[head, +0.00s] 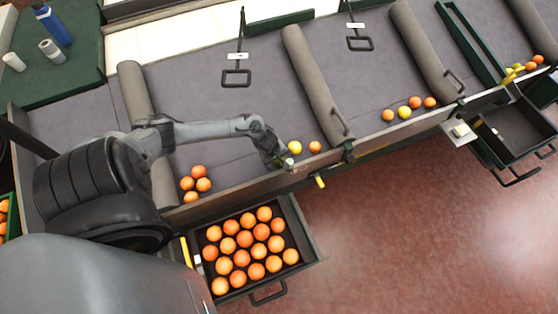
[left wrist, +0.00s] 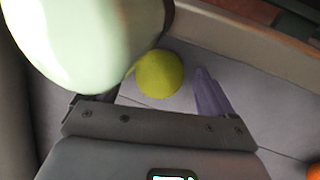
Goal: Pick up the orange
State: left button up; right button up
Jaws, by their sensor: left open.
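My left gripper (head: 283,163) is open, low over the grey sorting bin by its front wall. A yellow fruit (head: 295,147) lies just beyond its fingertips, and an orange (head: 315,146) lies to the right of that. In the left wrist view the yellow-green fruit (left wrist: 159,74) shows ahead, between the fingers of the gripper (left wrist: 165,98). A large pale rounded thing (left wrist: 80,40) covers the left finger there; I cannot tell what it is. An orange edge (left wrist: 314,172) shows at the lower right. Several oranges (head: 196,184) lie left of the gripper. My right gripper is not in view.
A dark crate (head: 305,237) full of oranges stands below the bin's front wall (head: 240,181). A padded grey divider (head: 312,85) bounds the bin on the right. More fruit (head: 403,112) lies in the neighbouring bin. The bin's middle and back are clear.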

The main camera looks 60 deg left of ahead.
pick_arm(q)
jog(key=c, duration=1.2)
jog(key=shift+r, duration=0.1)
